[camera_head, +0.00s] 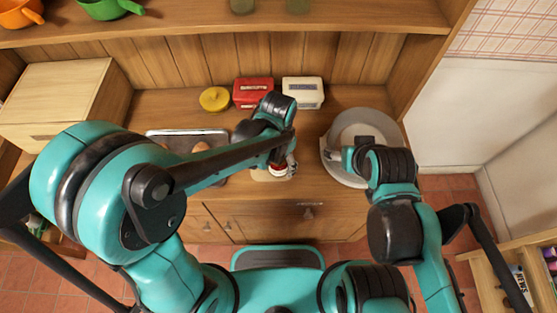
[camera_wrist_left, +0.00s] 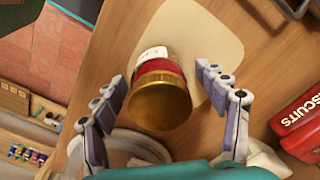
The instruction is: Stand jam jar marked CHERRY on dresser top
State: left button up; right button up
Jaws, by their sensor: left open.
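A jam jar with a gold lid, red contents and a white label stands on the dresser top (camera_head: 345,208), over a pale mat; the jar (camera_wrist_left: 162,95) shows between my left fingers in the left wrist view. Its label's word cannot be read. In the head view the jar (camera_head: 279,171) is partly hidden by my left gripper (camera_head: 284,164). The left gripper is open, its fingers on either side of the jar with gaps visible. My right gripper (camera_head: 333,155) is at the left rim of a grey round dish; its finger state is unclear.
The pale mat (camera_wrist_left: 200,30) lies under the jar. A red BISCUITS tin (camera_head: 253,92), a cream tin (camera_head: 303,92) and a yellow lidded pot (camera_head: 214,99) stand behind. The grey round dish (camera_head: 376,122) is to the right. A tray (camera_head: 160,133) lies left.

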pick_arm(q)
jog(key=shift+r, duration=0.2)
notch_tip(320, 180, up, 12)
jog(key=p, duration=0.4)
jog(key=s+a+r+n+t, duration=0.2)
jog(key=a+n+t, duration=0.1)
jog(key=a, duration=0.6)
jog(key=s+a+r+n+t, duration=0.2)
jog(key=a+n+t, duration=0.2)
jog(key=a, duration=0.5)
jog(key=shift+s+a+r+n, duration=0.2)
jog(key=shift+a+r+n, duration=0.15)
jog(key=shift+n, duration=0.65)
